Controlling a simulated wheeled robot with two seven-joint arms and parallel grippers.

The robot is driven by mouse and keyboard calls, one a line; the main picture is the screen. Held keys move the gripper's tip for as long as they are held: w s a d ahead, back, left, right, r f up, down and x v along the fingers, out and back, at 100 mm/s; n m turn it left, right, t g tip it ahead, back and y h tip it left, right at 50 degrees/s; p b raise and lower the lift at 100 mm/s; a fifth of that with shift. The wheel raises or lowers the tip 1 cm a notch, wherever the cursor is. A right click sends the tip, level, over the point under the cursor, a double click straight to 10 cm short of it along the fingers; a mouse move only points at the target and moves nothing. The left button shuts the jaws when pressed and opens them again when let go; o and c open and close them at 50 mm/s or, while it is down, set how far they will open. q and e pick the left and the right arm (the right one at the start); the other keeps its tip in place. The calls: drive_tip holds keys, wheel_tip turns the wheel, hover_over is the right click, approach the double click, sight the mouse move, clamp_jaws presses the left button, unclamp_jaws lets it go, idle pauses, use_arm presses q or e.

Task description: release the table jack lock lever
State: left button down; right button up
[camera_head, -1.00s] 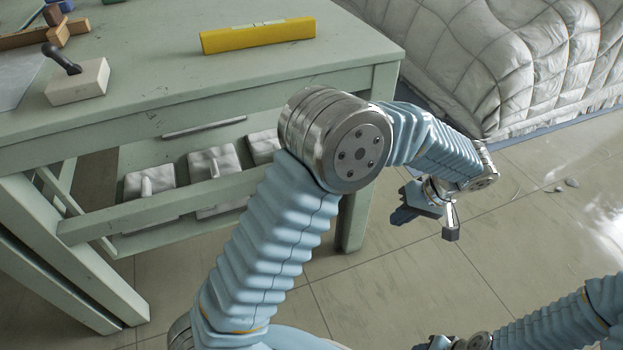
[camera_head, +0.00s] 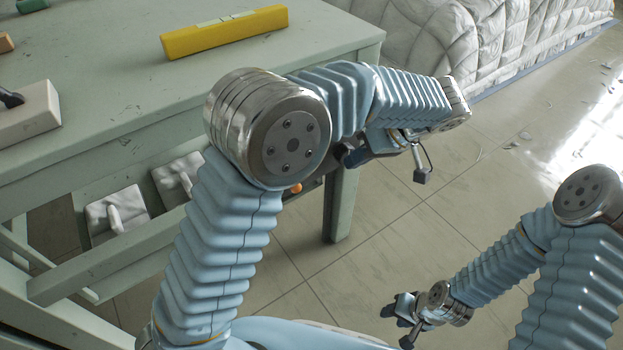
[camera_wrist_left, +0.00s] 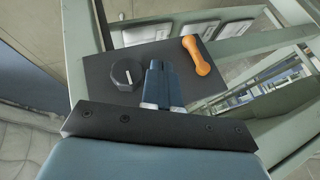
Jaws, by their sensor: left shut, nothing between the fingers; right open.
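The orange lock lever (camera_wrist_left: 197,56) sits on a dark panel (camera_wrist_left: 100,77) on the table's side, in the left wrist view. Only a small orange bit of the lever (camera_head: 296,188) shows in the head view, below my left elbow. A black round knob (camera_wrist_left: 127,75) with a white mark is on the same panel, left of the lever. My left gripper (camera_wrist_left: 163,66) is shut and empty, its fingertips between knob and lever, apart from the lever. It is partly hidden by its arm in the head view (camera_head: 350,157). My right gripper (camera_head: 397,326) is open and empty above the floor.
The green table (camera_head: 110,85) carries a yellow spirit level (camera_head: 224,32) and a pale block with a dark handle (camera_head: 28,118). Grey handled blocks (camera_head: 117,215) lie on its lower shelf. A quilted duvet heap (camera_head: 450,38) lies beyond. The tiled floor on the right is mostly clear.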

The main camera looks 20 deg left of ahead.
sight(294, 193)
use_arm(q)
drive_tip(key=s+a+f+b, duration=0.1)
drive_tip(key=s+a+f, duration=0.1)
drive_tip(key=a+f, duration=0.5)
drive_tip(key=shift+a+f, duration=0.15)
drive_tip(key=shift+a, duration=0.7)
drive_tip(key=shift+s+a+f+g+y+p, duration=0.15)
drive_tip(key=shift+a+g+y+p, duration=0.05)
drive_tip(key=shift+g+y+p, duration=0.25)
drive_tip(key=m+g+y+p, duration=0.1)
drive_tip(key=s+a+g+y+p, duration=0.1)
drive_tip(key=g+y, duration=0.1)
drive_tip(key=shift+s+a+f+m, duration=0.1)
drive_tip(key=shift+s+f+m, duration=0.15)
drive_tip(key=shift+f+m, duration=0.15)
drive_tip(key=shift+s+a, duration=0.45)
drive_tip(key=shift+s, duration=0.05)
drive_tip(key=shift+s+a+r, duration=0.1)
drive_tip(key=shift+s+a, duration=0.3)
drive_tip(key=shift+s, duration=0.05)
drive_tip(key=shift+s+a, duration=0.1)
drive_tip(key=shift+s, duration=0.05)
